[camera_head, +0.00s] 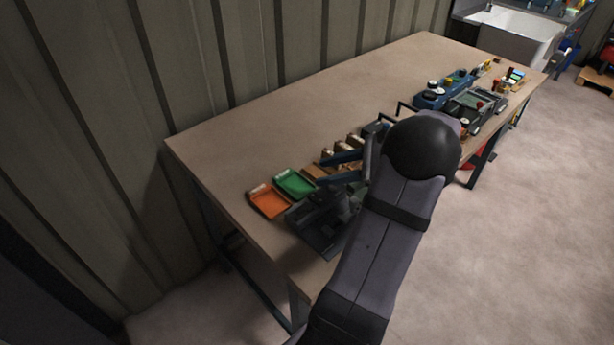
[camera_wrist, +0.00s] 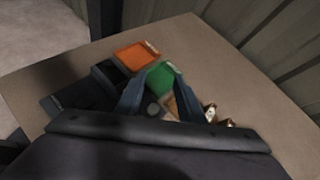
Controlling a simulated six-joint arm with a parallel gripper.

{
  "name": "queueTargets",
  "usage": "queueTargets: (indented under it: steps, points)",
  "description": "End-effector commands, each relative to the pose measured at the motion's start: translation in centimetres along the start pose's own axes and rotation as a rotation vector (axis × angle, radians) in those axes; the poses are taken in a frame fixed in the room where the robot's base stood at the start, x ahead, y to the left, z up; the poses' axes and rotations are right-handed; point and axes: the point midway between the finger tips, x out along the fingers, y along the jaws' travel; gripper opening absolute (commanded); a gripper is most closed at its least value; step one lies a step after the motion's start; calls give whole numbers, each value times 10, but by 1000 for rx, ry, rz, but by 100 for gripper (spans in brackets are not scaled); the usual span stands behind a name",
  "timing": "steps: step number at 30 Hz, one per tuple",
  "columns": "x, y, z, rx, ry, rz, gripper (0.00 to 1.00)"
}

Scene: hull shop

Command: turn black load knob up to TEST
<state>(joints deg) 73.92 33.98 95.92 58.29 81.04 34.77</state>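A dark, flat-based device (camera_head: 322,222) stands at the near left corner of the bench, and it also shows in the wrist view (camera_wrist: 75,108). A small round grey-black part (camera_wrist: 153,109), possibly a knob, shows between my fingers in the wrist view. I cannot read any TEST mark or tell which part is the load knob. My gripper (camera_head: 320,170) is open and empty, with its two blue fingers apart above the bench beside the trays. It also shows in the wrist view (camera_wrist: 160,78). My arm hides part of the bench.
An orange tray (camera_head: 269,202) and a green tray (camera_head: 295,184) lie beside the device. Small wooden blocks (camera_head: 354,142) stand near my gripper. A blue unit (camera_head: 440,95) and a dark unit (camera_head: 478,112) with knobs are farther right. The bench's back half (camera_head: 300,110) is clear.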

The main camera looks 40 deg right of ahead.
Motion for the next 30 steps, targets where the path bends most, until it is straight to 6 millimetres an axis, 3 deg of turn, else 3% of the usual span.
queueTargets:
  steps: [10, 27, 29, 30]
  points:
    - [32, 30, 26, -118, 66, 137, 35]
    - [40, 39, 31, -157, 87, 176, 35]
    - [40, 39, 31, -156, 87, 176, 46]
    - [40, 39, 31, -156, 87, 176, 46]
